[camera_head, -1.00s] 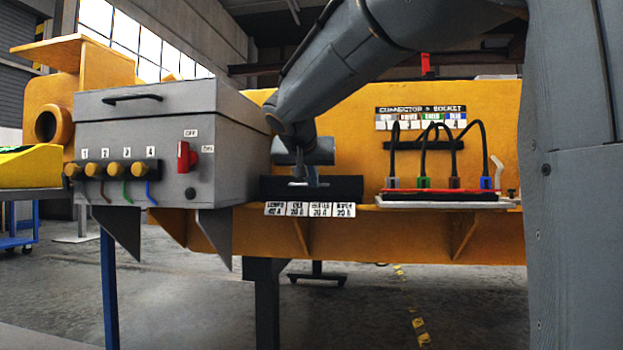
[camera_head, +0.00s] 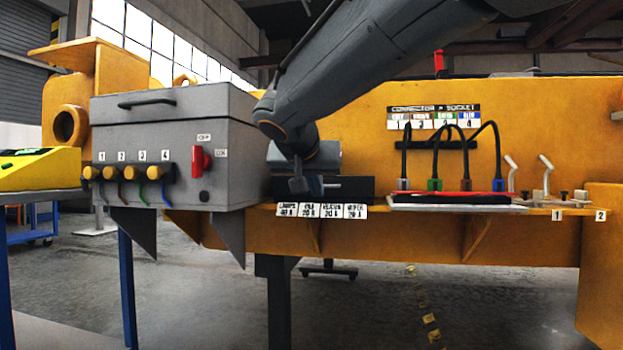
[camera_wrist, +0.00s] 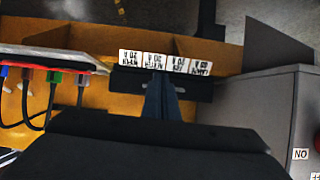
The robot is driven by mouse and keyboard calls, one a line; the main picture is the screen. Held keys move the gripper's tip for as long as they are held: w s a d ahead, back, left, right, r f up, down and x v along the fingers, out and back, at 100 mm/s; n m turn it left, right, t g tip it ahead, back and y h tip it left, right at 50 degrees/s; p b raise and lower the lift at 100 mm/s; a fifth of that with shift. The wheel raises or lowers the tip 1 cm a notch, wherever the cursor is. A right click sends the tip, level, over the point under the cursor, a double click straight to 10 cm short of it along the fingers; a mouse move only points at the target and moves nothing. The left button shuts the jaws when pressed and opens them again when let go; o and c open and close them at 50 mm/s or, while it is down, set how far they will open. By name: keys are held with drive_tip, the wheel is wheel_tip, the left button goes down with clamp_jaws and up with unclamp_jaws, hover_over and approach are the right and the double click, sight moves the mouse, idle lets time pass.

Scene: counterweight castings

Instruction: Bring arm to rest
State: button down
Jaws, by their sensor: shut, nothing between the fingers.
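My gripper (camera_head: 299,184) hangs at the end of my arm, in front of the black block (camera_head: 345,187) with the white fuse labels (camera_head: 322,211) below it. Its fingers are shut and empty. In the wrist view the shut fingers (camera_wrist: 161,100) point at the black block (camera_wrist: 125,80), close to the row of labels (camera_wrist: 166,62). I cannot tell whether the fingers touch the block. My arm comes down from the upper right and hides part of the yellow panel.
A grey box (camera_head: 180,150) with a red switch (camera_head: 200,159) and several yellow knobs stands left of my gripper. To the right, dark cables (camera_head: 450,150) with coloured plugs stand on a red and white tray (camera_head: 458,207). Two levers (camera_head: 546,175) stand farther right.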

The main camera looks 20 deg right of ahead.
drive_tip(key=s+a+f+n+g+y, duration=0.2)
drive_tip(key=s+a+f+n+y, duration=0.15)
drive_tip(key=s+a+f, duration=0.45)
drive_tip(key=s+a+f+n+g+y, duration=0.25)
drive_tip(key=s+a+f+n, duration=0.2)
drive_tip(key=a+f, duration=0.65)
drive_tip(key=s+a+f+n+g+y, duration=0.1)
drive_tip(key=s+a+f+n+g, duration=0.15)
drive_tip(key=s+f, duration=0.35)
drive_tip(key=s+a+f+n+g+y, duration=0.1)
drive_tip(key=s+a+f, duration=0.25)
drive_tip(key=s, duration=0.45)
drive_tip(key=s+a+f+n+g, duration=0.2)
drive_tip(key=s+a+f, duration=0.2)
drive_tip(key=s, duration=0.3)
drive_tip(key=d+r+m+p, duration=0.3)
drive_tip(key=d+r+p, duration=0.7)
drive_tip(key=r+p, duration=0.4)
drive_tip(key=s+d+r+m+h+p, duration=0.1)
drive_tip(key=d+r+m+p, duration=0.2)
drive_tip(key=d+r+p, duration=0.8)
wheel_tip(320, 180, up, 4)
drive_tip(key=p, duration=1.4)
drive_tip(key=shift+s+f, duration=0.15)
drive_tip(key=shift+f, duration=0.05)
drive_tip(key=shift+m, duration=0.25)
